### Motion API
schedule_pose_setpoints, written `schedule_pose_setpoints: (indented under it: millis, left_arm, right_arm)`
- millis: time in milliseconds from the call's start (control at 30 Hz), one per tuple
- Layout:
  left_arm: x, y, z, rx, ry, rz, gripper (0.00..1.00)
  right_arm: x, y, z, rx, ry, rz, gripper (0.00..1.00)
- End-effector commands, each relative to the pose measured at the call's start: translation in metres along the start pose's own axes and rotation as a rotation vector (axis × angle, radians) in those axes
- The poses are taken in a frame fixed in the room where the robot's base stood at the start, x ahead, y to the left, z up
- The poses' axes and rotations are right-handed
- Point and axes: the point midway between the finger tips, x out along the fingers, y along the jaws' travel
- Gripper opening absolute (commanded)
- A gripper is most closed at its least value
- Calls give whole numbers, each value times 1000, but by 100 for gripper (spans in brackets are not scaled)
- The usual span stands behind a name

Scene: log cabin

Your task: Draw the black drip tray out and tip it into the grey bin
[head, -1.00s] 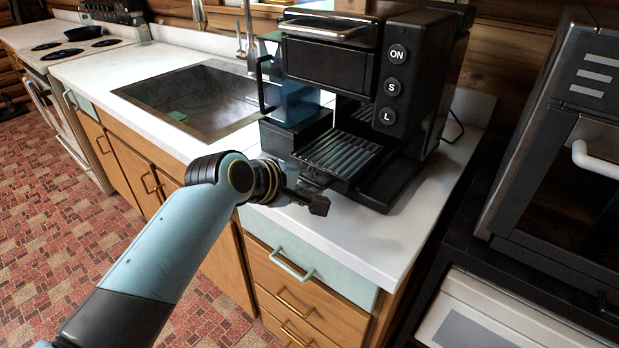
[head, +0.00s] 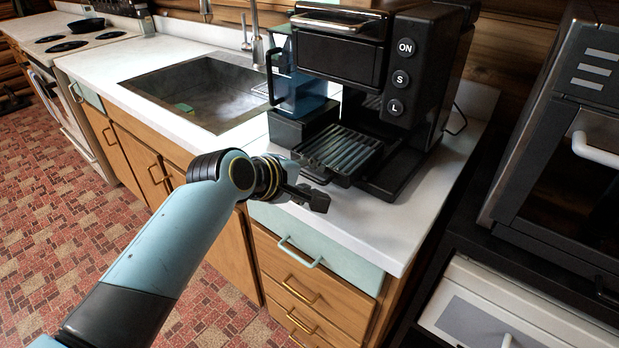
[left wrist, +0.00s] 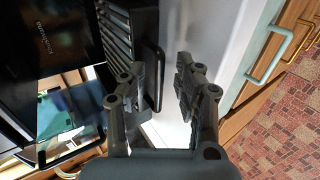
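The black drip tray (head: 352,150), with a slatted top, sits low in the front of the black coffee machine (head: 340,62). It also shows in the left wrist view (left wrist: 118,38), with its dark handle (left wrist: 161,62) along its outer edge. My left gripper (head: 314,193) is at the front of the tray. In the left wrist view, its two fingers (left wrist: 169,80) stand apart, with white counter showing between them. The handle lies close by the left-hand finger; whether they touch is unclear. My right gripper and the grey bin are not in view.
A blue water tank (head: 300,88) stands left of the tray, with a sink (head: 205,92) beyond. White counter (head: 350,222) is clear in front of the machine, above a drawer with a pale green handle (head: 300,252). A dark oven-like appliance (head: 560,170) stands at right.

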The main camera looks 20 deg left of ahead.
Motion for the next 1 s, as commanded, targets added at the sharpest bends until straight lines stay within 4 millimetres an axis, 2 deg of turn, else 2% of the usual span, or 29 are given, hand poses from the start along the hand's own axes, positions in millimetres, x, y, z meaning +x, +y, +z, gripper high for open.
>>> schedule_pose_setpoints:
  millis: [133, 233, 500, 700, 833, 1000]
  left_arm:
    - [-5, 0, 0, 0, 1, 1, 33]
    - [-18, -1, -1, 1, 1, 1, 33]
    - [-75, -1, 0, 2, 2, 0, 33]
    - [-108, -1, -1, 3, 2, 0, 33]
    - [-118, 0, 0, 1, 1, 0, 33]
    - [-120, 0, 0, 0, 0, -1, 33]
  right_arm:
    - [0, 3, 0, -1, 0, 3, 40]
    - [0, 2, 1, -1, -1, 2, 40]
    - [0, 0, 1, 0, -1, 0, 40]
    - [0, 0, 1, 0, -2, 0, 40]
    - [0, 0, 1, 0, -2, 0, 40]
    - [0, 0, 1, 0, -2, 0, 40]
